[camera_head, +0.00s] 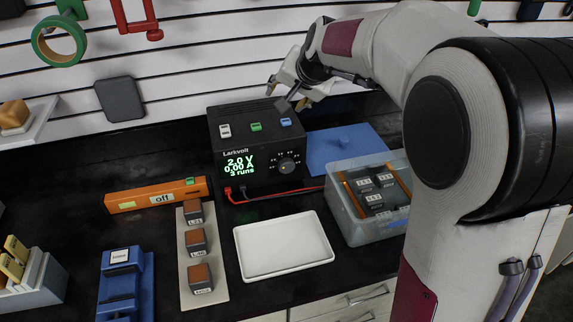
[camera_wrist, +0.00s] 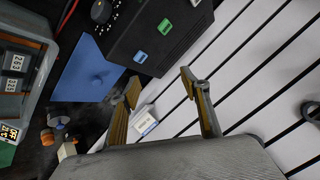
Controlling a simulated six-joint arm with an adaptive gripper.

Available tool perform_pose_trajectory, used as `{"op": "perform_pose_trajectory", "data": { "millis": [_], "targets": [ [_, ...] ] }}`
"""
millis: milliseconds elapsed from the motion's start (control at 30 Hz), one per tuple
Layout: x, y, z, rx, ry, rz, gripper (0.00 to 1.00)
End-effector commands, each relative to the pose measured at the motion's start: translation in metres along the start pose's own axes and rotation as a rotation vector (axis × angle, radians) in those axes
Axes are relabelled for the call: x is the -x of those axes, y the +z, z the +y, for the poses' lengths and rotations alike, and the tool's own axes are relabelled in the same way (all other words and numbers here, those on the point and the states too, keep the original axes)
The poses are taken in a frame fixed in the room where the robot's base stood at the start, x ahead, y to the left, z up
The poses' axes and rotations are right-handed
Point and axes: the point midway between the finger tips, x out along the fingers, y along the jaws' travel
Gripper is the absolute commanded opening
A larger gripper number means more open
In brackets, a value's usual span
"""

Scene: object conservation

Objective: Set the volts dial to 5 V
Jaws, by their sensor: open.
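The black Larkvolt power supply (camera_head: 237,133) stands at the back of the bench. Its green display (camera_head: 239,165) reads 2.0 V, 0.00 A and 3 runs. The volts dial (camera_head: 287,167) is a dark round knob at the right of its front face, ringed by small marks. The dial also shows at the top left of the wrist view (camera_wrist: 101,11). My gripper (camera_wrist: 161,84) is open and empty. In the head view my gripper (camera_head: 279,93) is above the back right of the supply, apart from the dial. The dial's exact pointer direction is too small to read.
A blue board (camera_head: 345,147) lies right of the supply, behind a clear bin (camera_head: 347,219) of labelled blocks. Red and black leads (camera_head: 284,193) run from the supply's front. A white tray (camera_head: 284,246) stands in front. A slatted wall (camera_head: 185,65) rises close behind my gripper.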

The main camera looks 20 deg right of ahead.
Motion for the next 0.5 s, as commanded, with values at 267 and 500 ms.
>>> {"op": "perform_pose_trajectory", "data": {
  "millis": [267, 500],
  "targets": [
    [0.055, 0.042, 0.006, 0.109, 0.017, -0.042, 0.46],
    [0.097, 0.081, 0.019, 0.202, 0.036, -0.077, 0.46]
  ]
}}
